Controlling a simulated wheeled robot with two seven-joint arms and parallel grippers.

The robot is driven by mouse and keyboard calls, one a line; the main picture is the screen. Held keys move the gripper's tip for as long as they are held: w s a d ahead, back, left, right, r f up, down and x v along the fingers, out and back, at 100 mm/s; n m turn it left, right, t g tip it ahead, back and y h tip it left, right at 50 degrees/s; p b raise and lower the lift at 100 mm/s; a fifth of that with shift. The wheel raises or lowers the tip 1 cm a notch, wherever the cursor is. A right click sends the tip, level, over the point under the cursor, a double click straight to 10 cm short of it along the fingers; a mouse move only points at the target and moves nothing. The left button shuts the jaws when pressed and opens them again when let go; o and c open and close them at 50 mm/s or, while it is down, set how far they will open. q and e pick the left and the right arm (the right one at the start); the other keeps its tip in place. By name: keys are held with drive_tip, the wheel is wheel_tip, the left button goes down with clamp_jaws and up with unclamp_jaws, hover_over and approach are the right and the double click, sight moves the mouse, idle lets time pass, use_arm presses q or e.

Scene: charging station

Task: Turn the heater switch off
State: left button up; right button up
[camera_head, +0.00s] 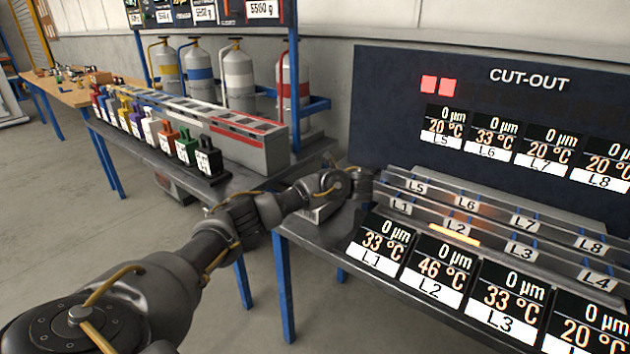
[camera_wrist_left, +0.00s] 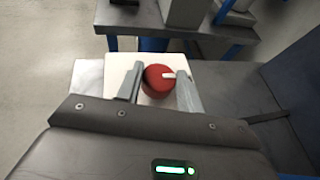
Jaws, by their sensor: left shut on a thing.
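The heater switch is a round red knob (camera_wrist_left: 156,84) with a white pointer mark. It sits on a pale plate (camera_wrist_left: 172,100) at the table's edge in the left wrist view. The white mark points to the right in that view. My left gripper (camera_wrist_left: 160,71) is shut on the red knob, one grey finger on each side. In the head view my left arm reaches to the left end of the heating rig (camera_head: 470,215), and the knob and fingertips are hidden there. My right gripper is not in view.
The rig carries positions L1 to L8, with an orange glow (camera_head: 455,232) near L2. Displays show temperatures; the L2 display (camera_head: 437,268) reads 46 °C. A dark CUT-OUT panel (camera_head: 385,100) with two red squares stands behind. Another table with coloured containers (camera_head: 187,148) stands left.

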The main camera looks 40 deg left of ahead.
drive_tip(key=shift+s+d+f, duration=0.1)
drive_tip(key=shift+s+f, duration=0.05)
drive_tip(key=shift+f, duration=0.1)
use_arm(q)
drive_tip(key=o, duration=1)
